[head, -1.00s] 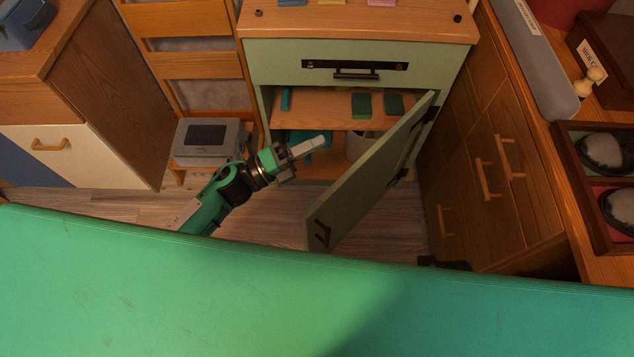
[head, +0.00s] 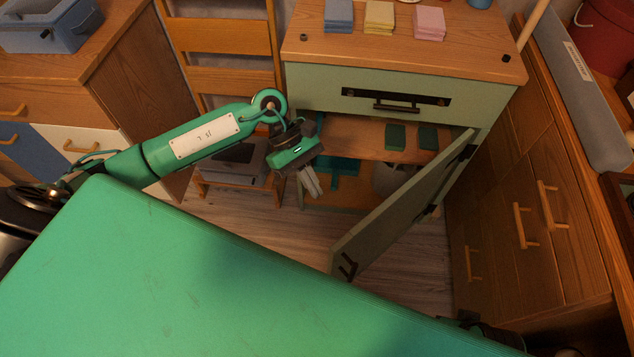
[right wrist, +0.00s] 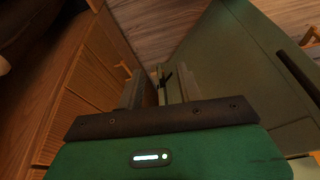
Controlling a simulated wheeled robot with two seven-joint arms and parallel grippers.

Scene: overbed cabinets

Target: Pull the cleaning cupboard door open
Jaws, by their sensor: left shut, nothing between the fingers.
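The cleaning cupboard is a pale green cabinet (head: 310,90) with a wooden top. Its green door (head: 400,212) stands wide open, hinged at the right, with a dark handle (head: 347,266) near its free lower end. My left gripper (head: 316,193) is shut and empty, fingers pointing down, in front of the opening and left of the door, apart from the handle. My right gripper (right wrist: 160,92) shows in the right wrist view with its fingers apart. No object is clearly held between them. Its fingers are not visible in the head view.
A dark-handled drawer (head: 397,102) is closed above the opening. A shelf (head: 360,138) inside carries dark green items. A grey box on a stool (head: 238,165) stands left. Wooden drawers (head: 530,220) close in the right side. Bare floor (head: 300,232) lies before the cupboard.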

